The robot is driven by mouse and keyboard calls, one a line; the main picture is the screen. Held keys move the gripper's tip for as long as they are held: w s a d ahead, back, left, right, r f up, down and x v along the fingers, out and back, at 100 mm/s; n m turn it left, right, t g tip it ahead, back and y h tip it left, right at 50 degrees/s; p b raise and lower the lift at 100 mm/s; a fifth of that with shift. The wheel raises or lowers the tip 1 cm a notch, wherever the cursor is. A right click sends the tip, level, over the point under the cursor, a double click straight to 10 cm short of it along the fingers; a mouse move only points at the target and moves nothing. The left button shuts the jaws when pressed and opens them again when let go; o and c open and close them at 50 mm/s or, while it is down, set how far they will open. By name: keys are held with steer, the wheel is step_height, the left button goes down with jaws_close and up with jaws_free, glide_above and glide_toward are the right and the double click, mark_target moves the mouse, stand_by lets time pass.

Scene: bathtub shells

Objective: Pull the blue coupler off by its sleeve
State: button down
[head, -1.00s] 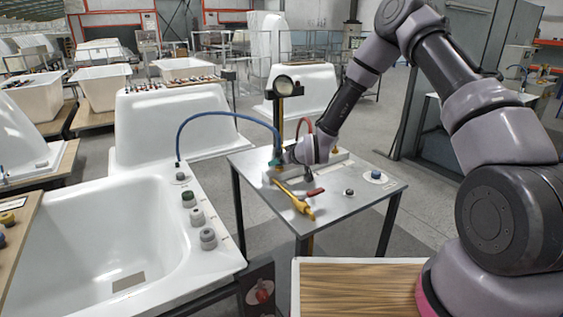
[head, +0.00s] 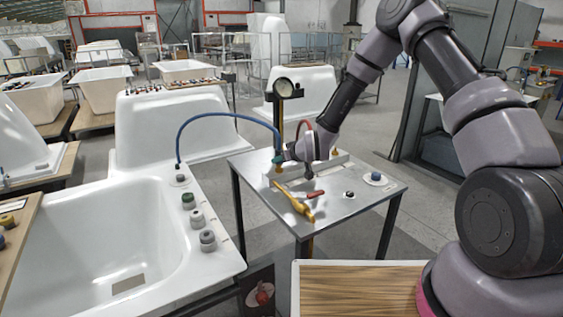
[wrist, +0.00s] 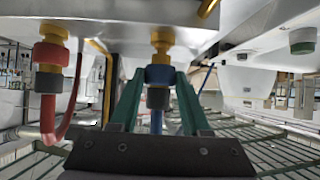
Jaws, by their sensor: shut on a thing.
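The blue coupler (wrist: 158,74) shows in the wrist view, with its dark grey lower part (wrist: 157,98) and a blue hose below. It sits against a brass fitting (wrist: 161,42) under a pale block; I see no clear gap between them. My gripper (wrist: 159,80) has its green fingers on either side of the coupler, shut on it at the blue sleeve. In the head view my gripper (head: 282,158) is at the test table's far left part and mostly hides the coupler. The blue hose (head: 225,115) arcs from the tub rim to it.
A red coupler (wrist: 50,54) with a red hose hangs left of my gripper in the wrist view. The table (head: 342,205) carries a yellow tool (head: 296,202), a red-handled piece (head: 315,194) and a gauge on a post (head: 283,88). The table's front right is mostly clear.

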mark_target(280, 139)
steer(key=shift+r, duration=0.7)
steer(key=shift+r, duration=0.5)
steer(key=shift+r, duration=0.3)
steer(key=shift+r, duration=2.45)
